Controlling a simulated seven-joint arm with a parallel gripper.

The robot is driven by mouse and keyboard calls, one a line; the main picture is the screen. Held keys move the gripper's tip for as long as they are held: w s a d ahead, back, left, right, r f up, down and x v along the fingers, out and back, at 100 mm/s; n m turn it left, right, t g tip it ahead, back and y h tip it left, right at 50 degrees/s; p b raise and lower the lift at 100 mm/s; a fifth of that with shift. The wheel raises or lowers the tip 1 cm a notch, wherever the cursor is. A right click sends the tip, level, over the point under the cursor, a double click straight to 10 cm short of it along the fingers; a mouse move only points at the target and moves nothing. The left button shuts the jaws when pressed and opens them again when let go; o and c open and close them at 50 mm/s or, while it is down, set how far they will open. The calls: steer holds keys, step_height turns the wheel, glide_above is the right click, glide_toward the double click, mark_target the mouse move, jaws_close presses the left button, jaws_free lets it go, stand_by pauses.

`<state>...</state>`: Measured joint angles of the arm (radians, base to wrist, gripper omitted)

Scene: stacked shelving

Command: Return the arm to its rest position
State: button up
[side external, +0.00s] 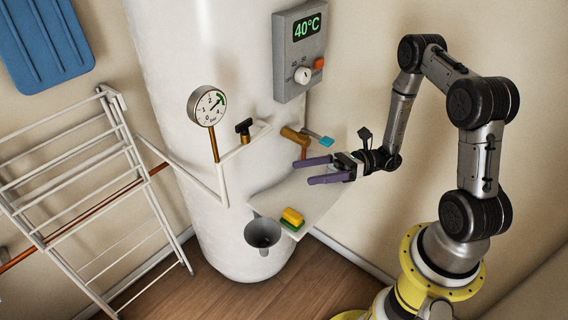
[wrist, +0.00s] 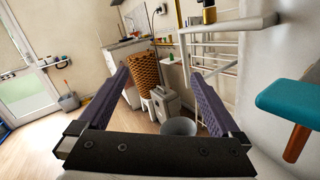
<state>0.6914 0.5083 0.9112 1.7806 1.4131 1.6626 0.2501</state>
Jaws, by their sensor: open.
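My gripper (side external: 308,172) has two purple fingers spread apart with nothing between them. It hovers above the small white shelf (side external: 320,198) in front of the white boiler tank (side external: 180,90), pointing left in the side external view. In the wrist view my gripper (wrist: 160,85) also shows empty, its fingers reaching forward on both sides. My arm bends up and over from its yellow base at the right.
A yellow and green sponge (side external: 292,218) lies on the shelf, with a grey bucket (side external: 263,235) beside it. A brass tap with a teal handle (side external: 322,140), a gauge (side external: 208,105) and a control box (side external: 299,50) are close by. A drying rack (side external: 75,175) stands left.

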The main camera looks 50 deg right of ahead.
steer(key=s+a+r+n+g+h, duration=0.65)
steer(key=s+r+n+g, duration=0.4)
steer(key=n, duration=0.55)
steer(key=s+d+r+n+t+h, duration=0.6)
steer(key=d+r+n+h, duration=0.1)
steer(key=n+h, duration=0.3)
steer(key=shift+s+r+n, duration=0.2)
steer(key=shift+s+n, duration=0.1)
steer(key=shift+n, duration=0.6)
